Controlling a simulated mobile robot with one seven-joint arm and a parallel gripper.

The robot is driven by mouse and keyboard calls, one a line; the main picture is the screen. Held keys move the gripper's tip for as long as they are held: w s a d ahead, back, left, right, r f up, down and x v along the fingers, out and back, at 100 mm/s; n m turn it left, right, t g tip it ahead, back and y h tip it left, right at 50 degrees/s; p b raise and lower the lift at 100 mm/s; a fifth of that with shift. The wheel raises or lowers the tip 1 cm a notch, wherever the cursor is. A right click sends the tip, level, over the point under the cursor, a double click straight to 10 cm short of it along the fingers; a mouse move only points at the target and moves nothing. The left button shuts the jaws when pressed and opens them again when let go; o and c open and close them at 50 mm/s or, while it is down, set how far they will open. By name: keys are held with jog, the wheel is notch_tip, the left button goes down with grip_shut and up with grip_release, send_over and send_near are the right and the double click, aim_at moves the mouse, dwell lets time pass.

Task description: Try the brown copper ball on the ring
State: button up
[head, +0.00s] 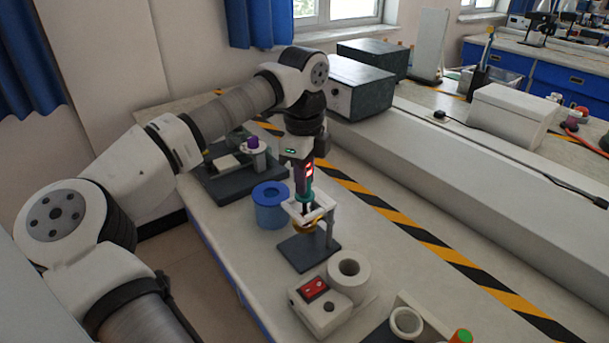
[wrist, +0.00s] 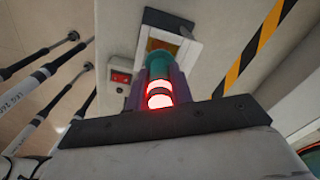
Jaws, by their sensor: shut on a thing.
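My gripper (head: 304,182) is shut on a teal handle (head: 304,196) and holds it upright above the ring stand. In the wrist view the teal handle (wrist: 159,66) sits between my fingers (wrist: 159,92), with a red glow around them. The ring stand has a dark base (head: 310,252), an upright post and a white square frame (head: 322,204) near the handle's lower end. A gold-brown curved part (head: 306,227) shows below the frame. I cannot tell whether it is the ring or the copper ball. The wrist view shows a brown-orange patch (wrist: 163,45) inside the frame, partly hidden by the handle.
A blue cylinder pot (head: 270,204) stands close left of the stand. A white box with a red switch (head: 317,293) and a grey-white hollow cylinder (head: 348,280) stand in front. A dark tray (head: 222,182) with a purple-topped item is behind left. Striped tape runs along the right.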

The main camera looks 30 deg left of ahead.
jog(key=shift+f, duration=0.3)
dwell(0.5)
jog(key=shift+r, duration=0.1)
dwell(1.5)
jog(key=shift+r+p, duration=1.85)
jog(key=shift+r, duration=1.7)
